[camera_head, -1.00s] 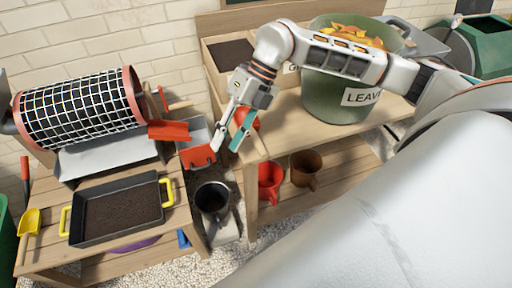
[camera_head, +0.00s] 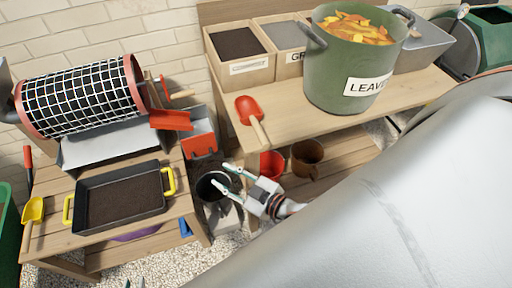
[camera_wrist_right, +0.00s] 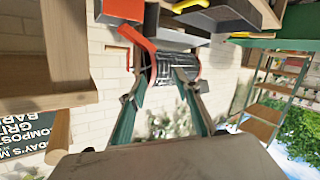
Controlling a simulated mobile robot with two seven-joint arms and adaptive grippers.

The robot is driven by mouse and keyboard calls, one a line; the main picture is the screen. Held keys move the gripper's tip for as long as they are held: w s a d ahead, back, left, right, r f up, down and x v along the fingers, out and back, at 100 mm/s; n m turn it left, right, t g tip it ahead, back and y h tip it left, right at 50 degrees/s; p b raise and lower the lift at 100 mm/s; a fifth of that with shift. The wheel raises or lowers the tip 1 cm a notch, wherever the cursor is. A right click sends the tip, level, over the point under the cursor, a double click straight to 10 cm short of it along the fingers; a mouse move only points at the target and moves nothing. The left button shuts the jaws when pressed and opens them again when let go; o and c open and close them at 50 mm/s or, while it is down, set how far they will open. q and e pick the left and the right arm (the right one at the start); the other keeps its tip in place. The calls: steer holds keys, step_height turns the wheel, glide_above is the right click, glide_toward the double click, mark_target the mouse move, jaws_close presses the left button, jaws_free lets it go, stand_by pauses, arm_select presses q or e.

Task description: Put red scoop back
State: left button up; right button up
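The red scoop (camera_head: 249,108) lies on the wooden table top near its left front corner. Its wooden handle points toward the front edge and reaches slightly past it. My right gripper (camera_head: 222,176) is open and empty, lower than the table top and apart from the scoop, over the dark pot (camera_head: 207,188). Its two teal fingers stand apart in the right wrist view (camera_wrist_right: 161,76), with nothing between them. Only the tips of my left gripper (camera_head: 134,283) show at the bottom edge; they look apart, with nothing visible between them.
A green pot of leaves (camera_head: 335,75) and labelled wooden bins (camera_head: 240,70) stand on the table. Red (camera_head: 271,165) and brown (camera_head: 307,158) pots sit on the shelf below. A mesh drum (camera_head: 80,103), a black soil tray (camera_head: 80,218) and a yellow scoop (camera_head: 33,210) are at left.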

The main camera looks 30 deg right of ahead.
steer(key=s+d+f+m+g+h, duration=0.2)
steer(key=s+d+f+m+g, duration=0.1)
steer(key=s+f, duration=0.7)
steer(key=shift+s+d+f+g+h, duration=0.25)
steer(key=shift+f+g+h, duration=0.2)
steer(key=shift+f, duration=0.25)
steer(key=shift+c, duration=0.6)
